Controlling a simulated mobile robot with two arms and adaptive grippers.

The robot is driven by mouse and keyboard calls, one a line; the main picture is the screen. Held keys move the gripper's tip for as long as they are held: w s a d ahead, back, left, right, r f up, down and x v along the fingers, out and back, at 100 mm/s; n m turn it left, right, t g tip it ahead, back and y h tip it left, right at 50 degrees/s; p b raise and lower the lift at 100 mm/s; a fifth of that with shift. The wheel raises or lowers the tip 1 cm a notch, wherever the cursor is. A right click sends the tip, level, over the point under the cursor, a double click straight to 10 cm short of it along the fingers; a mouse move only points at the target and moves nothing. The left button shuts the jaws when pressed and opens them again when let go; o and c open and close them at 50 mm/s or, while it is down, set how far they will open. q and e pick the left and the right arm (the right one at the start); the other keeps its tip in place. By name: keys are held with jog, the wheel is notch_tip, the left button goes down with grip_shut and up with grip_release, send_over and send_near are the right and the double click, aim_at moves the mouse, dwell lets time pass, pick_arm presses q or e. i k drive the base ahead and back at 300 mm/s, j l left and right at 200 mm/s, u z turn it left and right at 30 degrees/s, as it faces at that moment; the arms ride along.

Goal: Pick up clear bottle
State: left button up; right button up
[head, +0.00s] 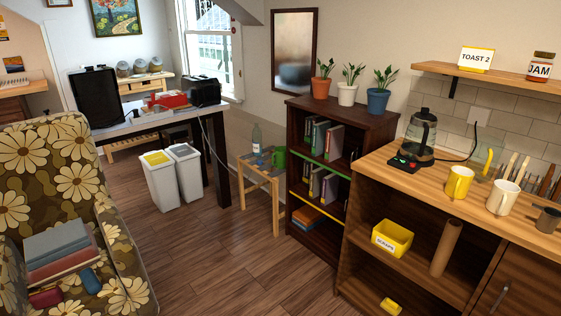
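A clear bottle (256,138) stands upright on a small wooden stool (262,172) beside the dark bookshelf. It has a dark cap and a bluish label or base. A green mug (278,158) stands close to its right on the same stool. Neither of my grippers shows in the head view.
A dark bookshelf (337,126) with potted plants on top stands right of the stool. A wooden counter (420,182) with a kettle (420,135) and mugs is at the right. White bins (160,186) and a desk are behind left, and a flowered armchair (45,170) is at the left. Wooden floor (220,260) in front is clear.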

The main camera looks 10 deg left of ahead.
aim_at(257, 132)
jog(key=i+j, duration=0.3)
jog(key=i, duration=0.25)
jog(key=i+j+z, duration=0.15)
jog(key=i+j, duration=0.2)
jog(key=i, duration=0.2)
